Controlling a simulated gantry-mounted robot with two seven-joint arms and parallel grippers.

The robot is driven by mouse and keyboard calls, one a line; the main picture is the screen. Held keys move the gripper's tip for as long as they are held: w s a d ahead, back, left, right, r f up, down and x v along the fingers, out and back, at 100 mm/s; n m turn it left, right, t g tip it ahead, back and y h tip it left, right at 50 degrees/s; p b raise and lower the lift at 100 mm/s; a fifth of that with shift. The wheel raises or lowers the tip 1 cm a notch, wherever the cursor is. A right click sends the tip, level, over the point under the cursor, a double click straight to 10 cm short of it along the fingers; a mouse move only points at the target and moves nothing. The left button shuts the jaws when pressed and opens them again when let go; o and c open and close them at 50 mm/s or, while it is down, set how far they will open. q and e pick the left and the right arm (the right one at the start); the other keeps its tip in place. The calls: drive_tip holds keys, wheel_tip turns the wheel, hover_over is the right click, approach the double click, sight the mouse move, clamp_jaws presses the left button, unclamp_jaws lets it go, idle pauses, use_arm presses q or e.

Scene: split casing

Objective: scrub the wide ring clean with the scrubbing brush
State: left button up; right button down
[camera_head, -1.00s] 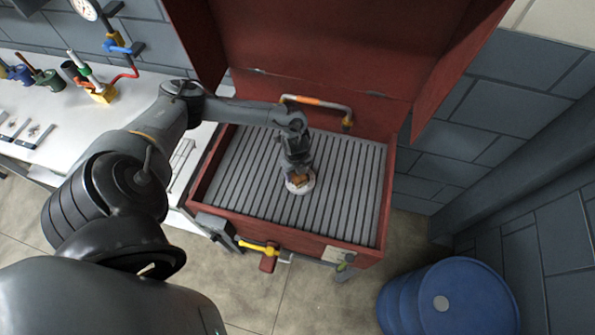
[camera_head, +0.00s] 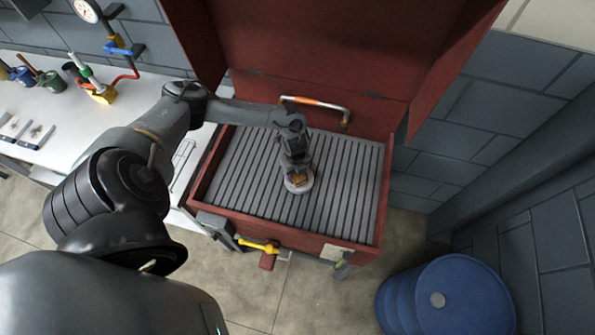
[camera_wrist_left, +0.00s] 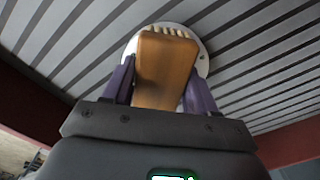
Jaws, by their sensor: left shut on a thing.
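The wide ring (camera_head: 290,188) is a pale, round piece lying on the slatted grate of the red washing cabinet in the head view. It also shows in the left wrist view (camera_wrist_left: 202,62), partly hidden behind the brush. My left gripper (camera_head: 296,172) is shut on the scrubbing brush (camera_head: 298,180), directly above the ring. In the left wrist view, the gripper's purple fingers (camera_wrist_left: 160,85) hold the brush's brown wooden block (camera_wrist_left: 166,65). Its pale bristles (camera_wrist_left: 168,30) are at the ring; whether they touch it is hard to tell. My right gripper is not in view.
The grate (camera_head: 345,190) is otherwise clear, enclosed by the red cabinet walls (camera_head: 385,215), with the lid open behind. A white bench (camera_head: 60,140) with tools and small pots is at left. A blue barrel (camera_head: 450,300) stands at lower right.

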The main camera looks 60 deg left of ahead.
use_arm(q)
drive_tip(key=shift+s+a, duration=0.15)
drive_tip(key=shift+s, duration=0.1)
drive_tip(key=r, duration=0.1)
drive_tip(key=p, duration=0.1)
drive_tip(key=s+r+p, duration=0.1)
drive_tip(key=shift+a+r, duration=0.35)
drive_tip(key=shift+w+d+r+p, duration=0.15)
drive_tip(key=shift+w+r+p, duration=0.05)
drive_tip(key=shift+r+p, duration=0.35)
drive_tip(key=shift+w+d+r+p, duration=0.1)
drive_tip(key=shift+w+r+p, duration=0.05)
drive_tip(key=shift+r+p, duration=0.35)
drive_tip(key=shift+s+r+p, duration=0.1)
drive_tip(key=shift+r+p, duration=0.25)
drive_tip(key=shift+p, duration=0.05)
wheel_tip(320, 180, up, 3)
drive_tip(key=p, duration=0.2)
drive_tip(key=shift+f+p, duration=0.1)
drive_tip(key=shift+p, duration=0.25)
